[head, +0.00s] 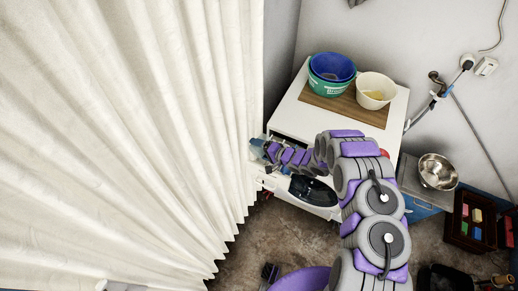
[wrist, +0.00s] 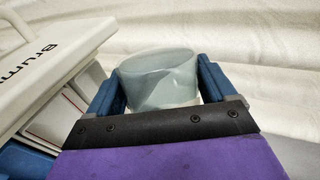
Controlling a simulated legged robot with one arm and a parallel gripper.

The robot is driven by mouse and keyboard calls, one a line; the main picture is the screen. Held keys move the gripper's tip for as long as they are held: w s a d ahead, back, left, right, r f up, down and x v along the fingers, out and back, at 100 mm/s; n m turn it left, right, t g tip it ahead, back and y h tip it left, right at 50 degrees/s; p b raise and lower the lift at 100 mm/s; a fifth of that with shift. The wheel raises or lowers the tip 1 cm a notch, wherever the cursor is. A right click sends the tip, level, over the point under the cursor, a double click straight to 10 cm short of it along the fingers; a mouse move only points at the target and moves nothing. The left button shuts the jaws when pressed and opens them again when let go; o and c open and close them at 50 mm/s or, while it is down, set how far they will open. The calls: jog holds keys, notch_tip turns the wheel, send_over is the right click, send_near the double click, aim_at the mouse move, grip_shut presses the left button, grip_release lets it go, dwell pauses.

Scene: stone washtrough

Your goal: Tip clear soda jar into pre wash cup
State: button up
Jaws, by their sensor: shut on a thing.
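My gripper (wrist: 160,72) is shut on a clear, pale jar (wrist: 158,82), with a blue finger on each side of it. Whitish content seems to show through the jar's wall; I cannot tell how full it is. In the head view my gripper (head: 258,149) is small, at the left front of the white washing machine (head: 285,126), beside the curtain. The jar is hard to make out there. A white drawer-like part (head: 270,183) juts out below the gripper. I cannot pick out the pre wash cup in either view.
A cream curtain (head: 130,130) fills the left side. Blue and green tubs (head: 332,78) and a cream bucket (head: 375,90) stand on a wooden board on the machine. A steel bowl (head: 437,171) and a dark crate (head: 470,222) are at right. A white lettered panel (wrist: 50,48) is close to the gripper.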

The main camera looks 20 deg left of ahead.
dwell(0.5)
jog(key=shift+w+d+r+m+b, duration=0.1)
jog(key=shift+w+r+m+b, duration=0.15)
jog(key=shift+b, duration=0.35)
jog(key=shift+r+m+g+y+b, duration=0.25)
jog(key=shift+m+g+y+b, duration=0.05)
jog(key=shift+m+g, duration=0.15)
jog(key=shift+w, duration=0.1)
jog(key=shift+w+d+r+m+b, duration=0.1)
jog(key=shift+w+r+m+b, duration=0.15)
jog(key=shift+b, duration=0.4)
jog(key=shift+w+r+m+g+y, duration=0.1)
jog(key=shift+r+m+g+y, duration=0.2)
jog(key=shift+m+g, duration=0.15)
jog(key=shift+f+b, duration=0.1)
jog(key=shift+b, duration=0.3)
